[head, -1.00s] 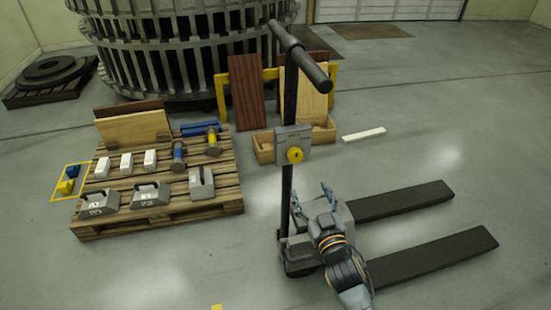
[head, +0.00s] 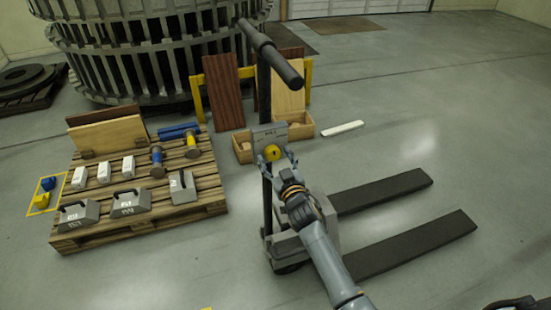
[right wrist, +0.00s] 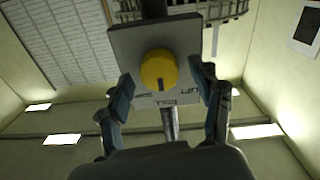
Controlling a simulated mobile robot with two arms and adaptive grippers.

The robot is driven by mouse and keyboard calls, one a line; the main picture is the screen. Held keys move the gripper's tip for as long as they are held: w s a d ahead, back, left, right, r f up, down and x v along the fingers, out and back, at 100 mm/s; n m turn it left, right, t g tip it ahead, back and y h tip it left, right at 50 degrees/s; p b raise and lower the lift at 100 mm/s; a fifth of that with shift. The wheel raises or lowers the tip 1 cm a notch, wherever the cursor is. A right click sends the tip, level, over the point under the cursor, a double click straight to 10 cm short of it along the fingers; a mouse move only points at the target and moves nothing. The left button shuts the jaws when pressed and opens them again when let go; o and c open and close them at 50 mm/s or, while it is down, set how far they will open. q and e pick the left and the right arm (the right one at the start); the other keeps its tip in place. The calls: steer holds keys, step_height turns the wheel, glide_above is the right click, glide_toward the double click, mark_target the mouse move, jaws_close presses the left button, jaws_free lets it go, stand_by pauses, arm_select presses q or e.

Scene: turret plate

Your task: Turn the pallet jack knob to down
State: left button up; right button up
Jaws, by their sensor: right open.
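The yellow round knob (head: 272,152) sits on a grey plate (head: 262,135) on the pallet jack's upright handle post. In the right wrist view the knob (right wrist: 159,68) shows a dark mark at its lower edge, and the plate (right wrist: 190,42) carries lettering that appears upside down. My right gripper (head: 281,161) is just in front of the knob. In the right wrist view the open fingers (right wrist: 167,80) stand on either side of the knob, with visible gaps to it.
The pallet jack's dark forks (head: 415,247) extend right. A wooden pallet (head: 160,217) at left holds grey weights, white blocks and blue and yellow parts. A wooden box (head: 301,129) and boards (head: 221,90) stand behind the post. Floor at right is clear.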

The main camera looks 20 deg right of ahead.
steer(key=c, duration=1.1)
steer(key=shift+c, duration=0.2)
steer(key=m+p, duration=0.2)
steer(key=m, duration=0.2)
steer(key=shift+r+m, duration=0.1)
steer(key=shift+m, duration=0.3)
steer(key=m+p, duration=0.1)
steer(key=m, duration=0.3)
steer(key=shift+d+m, duration=0.1)
steer(key=shift+m, duration=0.3)
steer(key=o, duration=1.1)
